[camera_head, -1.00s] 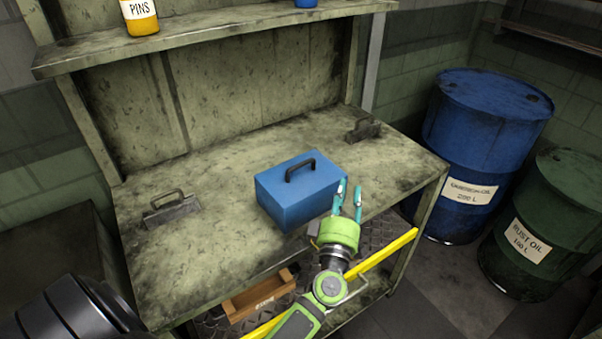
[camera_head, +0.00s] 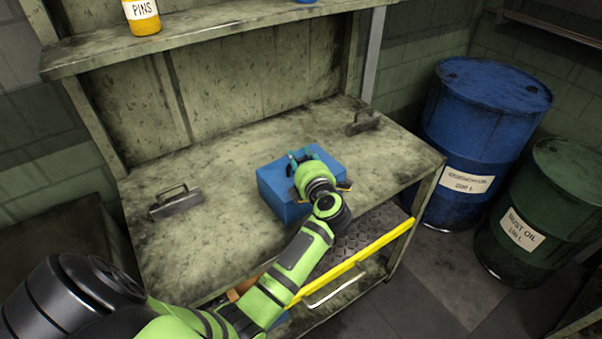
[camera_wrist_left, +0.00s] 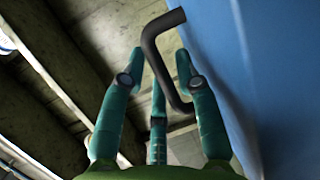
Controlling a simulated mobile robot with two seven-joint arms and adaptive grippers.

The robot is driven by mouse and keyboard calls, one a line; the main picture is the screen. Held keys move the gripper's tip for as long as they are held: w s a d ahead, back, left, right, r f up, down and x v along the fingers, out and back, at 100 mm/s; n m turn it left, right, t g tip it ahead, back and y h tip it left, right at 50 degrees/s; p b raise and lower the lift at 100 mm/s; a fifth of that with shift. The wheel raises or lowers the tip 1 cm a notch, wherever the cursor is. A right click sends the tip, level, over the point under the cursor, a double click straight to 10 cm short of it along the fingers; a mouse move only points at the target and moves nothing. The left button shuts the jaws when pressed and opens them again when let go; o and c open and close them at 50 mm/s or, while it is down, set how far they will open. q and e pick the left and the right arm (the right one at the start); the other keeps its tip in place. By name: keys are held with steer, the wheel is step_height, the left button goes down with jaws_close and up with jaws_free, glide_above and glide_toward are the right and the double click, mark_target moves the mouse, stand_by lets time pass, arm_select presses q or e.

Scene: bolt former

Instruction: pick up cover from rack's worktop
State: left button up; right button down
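The blue cover (camera_head: 284,201), a box shape with a dark bent handle, stands on the rack's worktop (camera_head: 215,240). My left gripper (camera_head: 300,160) is over the cover's top, at the handle, and hides much of it. In the left wrist view the teal fingers of the left gripper (camera_wrist_left: 160,68) are spread apart. The dark handle (camera_wrist_left: 152,48) reaches in between them, and I see no clear grip on it. The cover's blue side (camera_wrist_left: 225,70) fills the right of that view. My right gripper is not in view.
Grey metal pieces with handles lie on the worktop at left (camera_head: 176,201) and back right (camera_head: 363,122). A shelf (camera_head: 220,27) above holds a yellow PINS container (camera_head: 142,17). A yellow bar (camera_head: 350,262) runs along the front. Blue (camera_head: 480,130) and green (camera_head: 545,210) drums stand at right.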

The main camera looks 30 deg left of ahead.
arm_select(q)
steer(key=shift+w+a+f, duration=0.1)
steer(key=shift+w+a, duration=0.05)
jaws_close()
